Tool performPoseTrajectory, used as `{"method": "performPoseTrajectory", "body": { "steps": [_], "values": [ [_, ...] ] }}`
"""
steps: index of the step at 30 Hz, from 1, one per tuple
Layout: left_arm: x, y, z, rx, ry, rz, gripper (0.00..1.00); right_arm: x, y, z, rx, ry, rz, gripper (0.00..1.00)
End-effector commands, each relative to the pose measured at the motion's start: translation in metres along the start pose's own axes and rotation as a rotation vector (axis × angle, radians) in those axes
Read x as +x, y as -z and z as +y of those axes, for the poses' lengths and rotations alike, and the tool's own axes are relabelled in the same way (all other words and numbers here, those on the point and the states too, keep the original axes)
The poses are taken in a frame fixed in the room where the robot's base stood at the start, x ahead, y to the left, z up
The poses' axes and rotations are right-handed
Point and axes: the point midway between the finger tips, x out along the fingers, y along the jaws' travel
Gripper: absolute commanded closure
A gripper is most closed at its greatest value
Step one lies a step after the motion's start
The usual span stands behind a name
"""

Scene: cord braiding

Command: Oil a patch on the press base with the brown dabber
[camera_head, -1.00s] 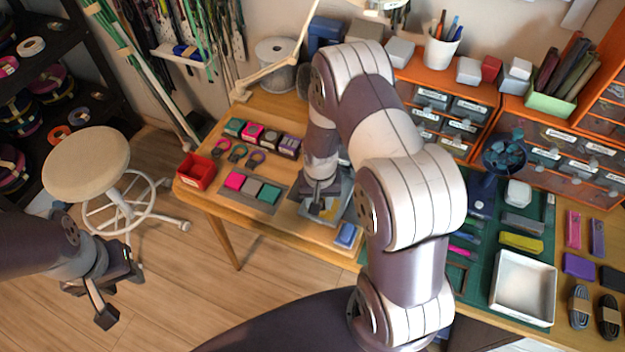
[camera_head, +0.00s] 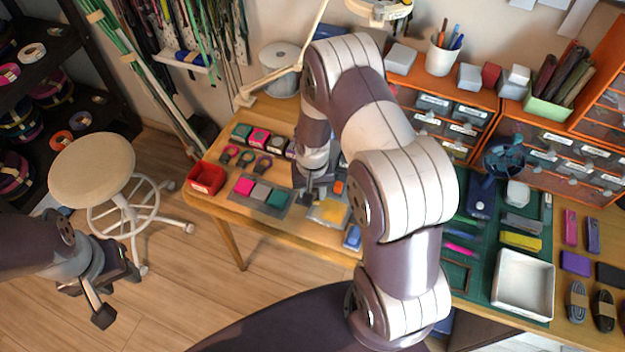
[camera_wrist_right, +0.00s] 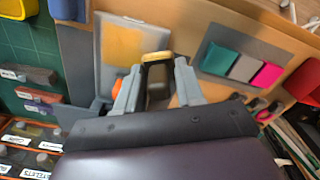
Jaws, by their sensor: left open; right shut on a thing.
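The press base (camera_head: 315,219) is a grey plate with a yellow patch (camera_head: 330,212) on the wooden table; both also show in the wrist view, the plate (camera_wrist_right: 107,75) and the patch (camera_wrist_right: 122,45). My right gripper (camera_head: 308,196) is by the left edge of the plate. In the wrist view my right gripper (camera_wrist_right: 155,75) is shut on a dark thing with a tan end (camera_wrist_right: 158,57), which I take for the brown dabber; its body is mostly hidden between the fingers. Whether it touches anything is unclear. My left gripper (camera_head: 115,290) is open and empty over the floor near the stool.
A grey tray (camera_head: 238,197) with pink, grey and teal pads lies left of the plate. A red bin (camera_head: 206,178) stands at the table's left end. A blue block (camera_head: 352,238) is at the front edge. A green mat with a white tray (camera_head: 522,285) lies right.

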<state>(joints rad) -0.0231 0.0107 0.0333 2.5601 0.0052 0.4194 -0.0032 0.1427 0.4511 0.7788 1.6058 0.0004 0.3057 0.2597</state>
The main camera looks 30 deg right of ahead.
Motion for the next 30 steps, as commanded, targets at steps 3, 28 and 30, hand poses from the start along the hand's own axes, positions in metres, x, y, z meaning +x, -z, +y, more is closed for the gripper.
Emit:
{"method": "performPoseTrajectory", "body": {
  "steps": [3, 28, 30],
  "values": [
    [-0.013, 0.002, 0.000, 0.000, 0.000, 0.000, 0.57, -0.015, 0.002, 0.000, -0.001, 0.000, 0.001, 0.87],
    [-0.023, 0.003, 0.000, 0.000, 0.000, 0.000, 0.57, -0.029, 0.005, -0.001, -0.002, 0.000, 0.000, 0.87],
    [-0.023, 0.003, 0.000, 0.000, 0.000, 0.000, 0.57, -0.029, 0.005, -0.001, -0.002, 0.000, 0.000, 0.87]
  ]
}}
